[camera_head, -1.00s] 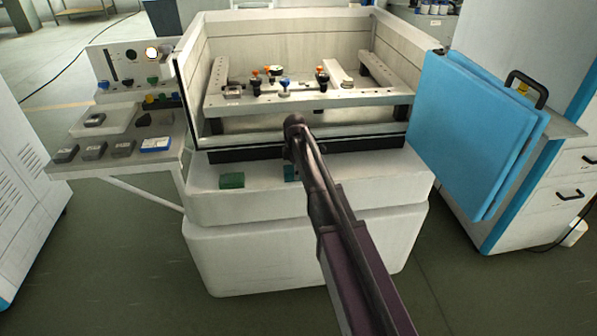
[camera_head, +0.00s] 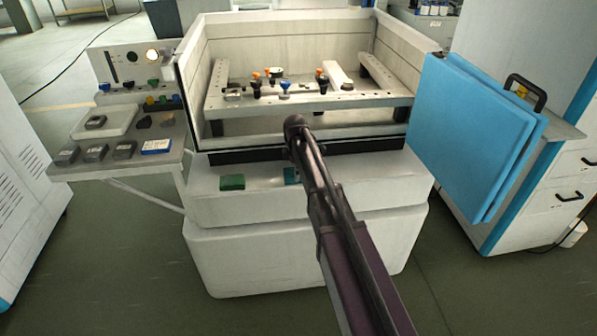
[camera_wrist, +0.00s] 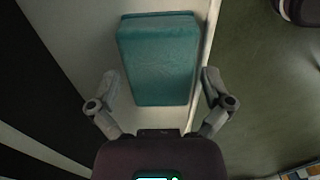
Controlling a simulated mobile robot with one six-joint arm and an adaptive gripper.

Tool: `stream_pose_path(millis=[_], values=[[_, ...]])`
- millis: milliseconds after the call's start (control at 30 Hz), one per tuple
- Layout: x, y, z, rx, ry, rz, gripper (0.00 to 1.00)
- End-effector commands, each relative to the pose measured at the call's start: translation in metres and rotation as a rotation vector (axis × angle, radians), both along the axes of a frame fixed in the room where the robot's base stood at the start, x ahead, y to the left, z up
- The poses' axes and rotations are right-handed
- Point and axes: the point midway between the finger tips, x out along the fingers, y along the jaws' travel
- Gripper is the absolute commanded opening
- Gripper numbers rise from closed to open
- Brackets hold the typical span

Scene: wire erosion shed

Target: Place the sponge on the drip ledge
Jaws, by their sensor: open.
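A teal block-shaped sponge (camera_wrist: 158,55) lies flat on a pale surface near its edge in the wrist view. My gripper (camera_wrist: 160,78) is open, with one finger on each side of the sponge and visible gaps between. My fingers are hidden in the head view.
The open tank (camera_head: 270,35) behind the ledge holds a fixture frame with several clamps. A blue door panel (camera_head: 470,125) hangs open at right. A side shelf (camera_head: 75,172) at left carries several small blocks. The ledge right of my arm is clear.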

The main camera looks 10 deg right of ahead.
Motion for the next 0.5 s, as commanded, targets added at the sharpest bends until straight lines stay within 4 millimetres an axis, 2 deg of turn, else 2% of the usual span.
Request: stream_pose_path(millis=[500], values=[[0.0,0.0,0.046,0.0,0.0,0.0,1.0]])
